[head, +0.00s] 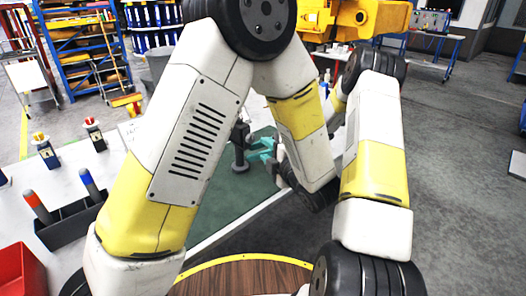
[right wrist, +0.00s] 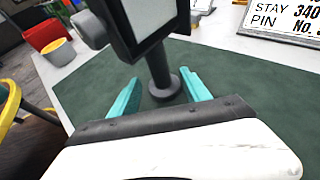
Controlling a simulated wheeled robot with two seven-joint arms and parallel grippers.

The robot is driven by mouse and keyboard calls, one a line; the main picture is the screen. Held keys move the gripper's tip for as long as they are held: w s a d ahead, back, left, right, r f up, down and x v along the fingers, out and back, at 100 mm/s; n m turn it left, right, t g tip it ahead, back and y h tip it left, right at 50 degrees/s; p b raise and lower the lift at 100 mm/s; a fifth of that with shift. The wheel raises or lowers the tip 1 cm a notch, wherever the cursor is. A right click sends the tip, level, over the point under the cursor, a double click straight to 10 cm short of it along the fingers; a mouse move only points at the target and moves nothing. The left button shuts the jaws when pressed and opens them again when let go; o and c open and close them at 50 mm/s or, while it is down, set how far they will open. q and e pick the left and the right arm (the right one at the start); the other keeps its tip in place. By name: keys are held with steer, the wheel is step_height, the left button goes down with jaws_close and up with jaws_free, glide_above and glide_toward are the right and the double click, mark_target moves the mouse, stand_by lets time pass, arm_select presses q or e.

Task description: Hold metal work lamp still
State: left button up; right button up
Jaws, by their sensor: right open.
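The metal work lamp (head: 240,160) stands upright on the green mat, dark with a round foot, partly behind my arm in the head view. In the right wrist view its post (right wrist: 160,65) rises to a framed head with a pale panel, cut off by the top edge. My right gripper (head: 264,151) has teal fingers and reaches toward the lamp from the right. In the right wrist view the right gripper (right wrist: 160,76) is open, with a finger on each side of the lamp's lower post and foot. Contact cannot be told. My left gripper does not show.
The green mat (head: 216,205) is clear around the lamp. A dark tray (head: 70,222) with orange and blue handled tools and a red bin (head: 22,275) lie left. A "STAY PIN" sign (right wrist: 285,20) stands beyond the mat. My arm links block much of the head view.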

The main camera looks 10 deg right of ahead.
mark_target(237, 157)
steer(key=shift+x, duration=3.6)
steer(key=shift+s, duration=0.1)
steer(key=shift+a, duration=0.1)
jaws_close()
